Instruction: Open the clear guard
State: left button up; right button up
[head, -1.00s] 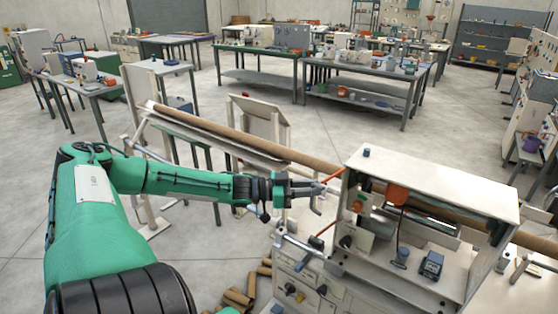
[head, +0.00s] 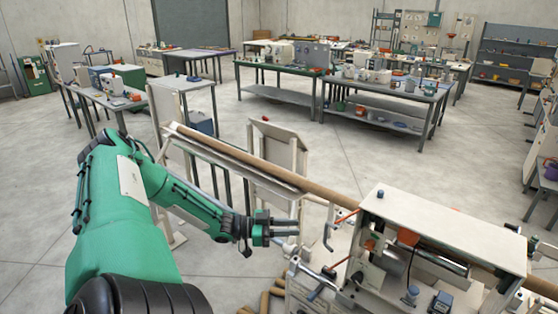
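The winder (head: 445,228) stands at the right with a white top cover. Two thin orange bars (head: 345,216) stick out leftward from its left end, with a grey bracket-shaped handle (head: 328,228) by their outer ends. These look like the edges and handle of the clear guard, standing out from the machine; its see-through panel is hard to make out. My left gripper (head: 290,232) is left of the handle, apart from it in the picture, with a small gap between its fingers and nothing seen in them. My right gripper is not in view.
A long brown tube (head: 265,170) runs along a sloped rail into the winder. A tilted board on a stand (head: 278,150) is behind my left gripper. Several short tubes (head: 268,298) lie on the floor below. Workbenches (head: 385,88) stand farther back, with open floor between.

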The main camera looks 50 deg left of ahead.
pick_arm(q)
jog(key=shift+b+v, duration=0.55)
jog(key=shift+v, duration=0.85)
